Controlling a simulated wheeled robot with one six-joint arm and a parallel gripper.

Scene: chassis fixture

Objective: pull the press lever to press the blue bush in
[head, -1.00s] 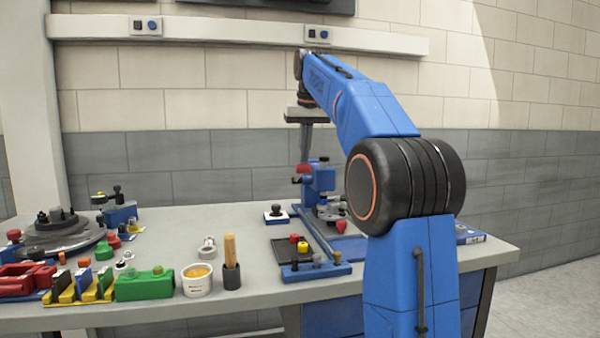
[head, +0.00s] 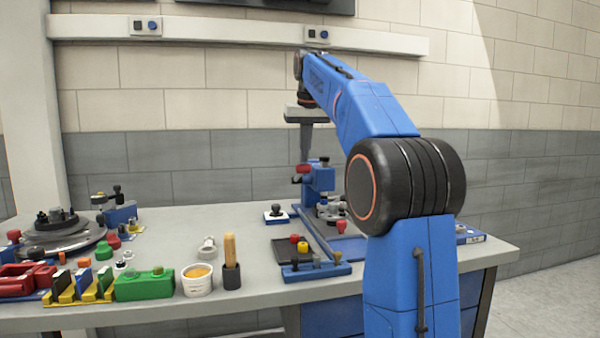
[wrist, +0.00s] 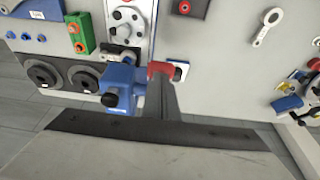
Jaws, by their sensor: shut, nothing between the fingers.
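The blue press (head: 320,178) stands on the bench beneath my gripper, and its blue body also shows in the wrist view (wrist: 120,84). Its lever has a red end (head: 301,169), seen in the wrist view (wrist: 160,68) right at the fingers. My gripper (head: 305,158) points down and is shut and empty; in the wrist view its fingers (wrist: 163,92) are beside the red end. Whether they touch it I cannot tell. A grey fixture plate (wrist: 128,20) lies by the press. I cannot pick out the blue bush with certainty.
A white cup (head: 197,280), green block (head: 144,285) and round turntable (head: 62,232) occupy the left bench.

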